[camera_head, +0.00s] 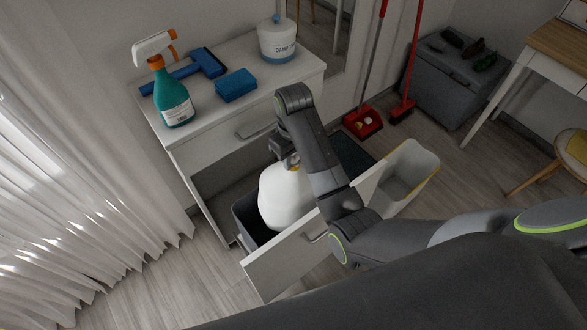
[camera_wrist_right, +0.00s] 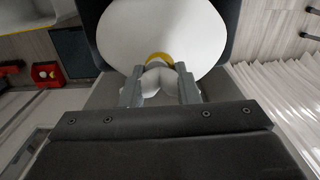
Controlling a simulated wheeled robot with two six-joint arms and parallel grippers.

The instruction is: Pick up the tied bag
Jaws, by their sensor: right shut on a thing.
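The tied bag (camera_head: 285,198) is white and rounded, with a yellow tie at its neck. It sits in or just above a dark bin (camera_head: 245,222) inside the pulled-out lower drawer. My right gripper (camera_head: 287,163) is at the top of the bag. In the right wrist view my right gripper (camera_wrist_right: 160,88) has its two fingers on both sides of the bag's neck, just by the yellow tie, and the white bag (camera_wrist_right: 160,30) fills the space beyond. Whether the bag's bottom touches the bin cannot be told. My left gripper is not in view.
The open drawer's front (camera_head: 285,262) stands close below my right arm. A white bin (camera_head: 408,172) is right of the arm. On the cabinet top (camera_head: 262,92) are a spray bottle (camera_head: 172,98), blue sponges (camera_head: 236,85), a blue brush (camera_head: 208,63) and a wipes tub (camera_head: 277,42).

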